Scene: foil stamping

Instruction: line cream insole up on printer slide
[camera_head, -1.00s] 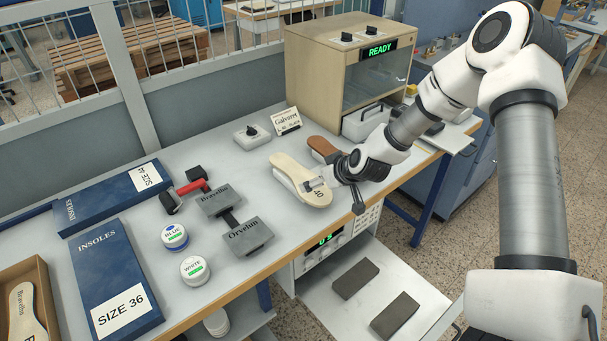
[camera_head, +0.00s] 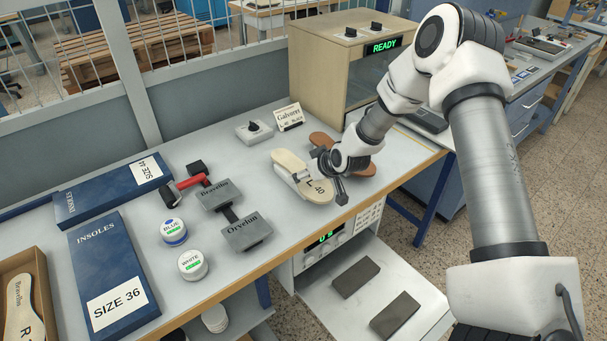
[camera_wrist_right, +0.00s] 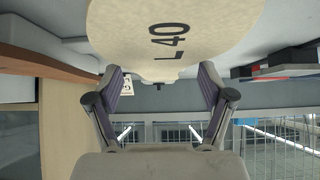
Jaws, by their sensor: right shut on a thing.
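The cream insole (camera_head: 290,162), marked L 40, lies near the front edge of the grey table, over a pale block-like support (camera_head: 283,178). I cannot tell whether this support is the printer slide, or whether the insole is exactly lined up with it. My right gripper (camera_head: 312,178) is shut on the insole and hides part of its middle. In the right wrist view, the insole (camera_wrist_right: 175,35) fills the top, and my right gripper's fingers (camera_wrist_right: 160,90) stand at both sides of its lower end. My left gripper is not in view.
A brown insole (camera_head: 358,168) lies just right. A beige cabinet (camera_head: 335,75) reading READY stands behind. A Galvorri card (camera_head: 289,117), grey stamp blocks (camera_head: 245,234), ink jars (camera_head: 193,264) and blue insole boxes (camera_head: 108,270) are to the left. A low tray (camera_head: 345,310) juts out in front.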

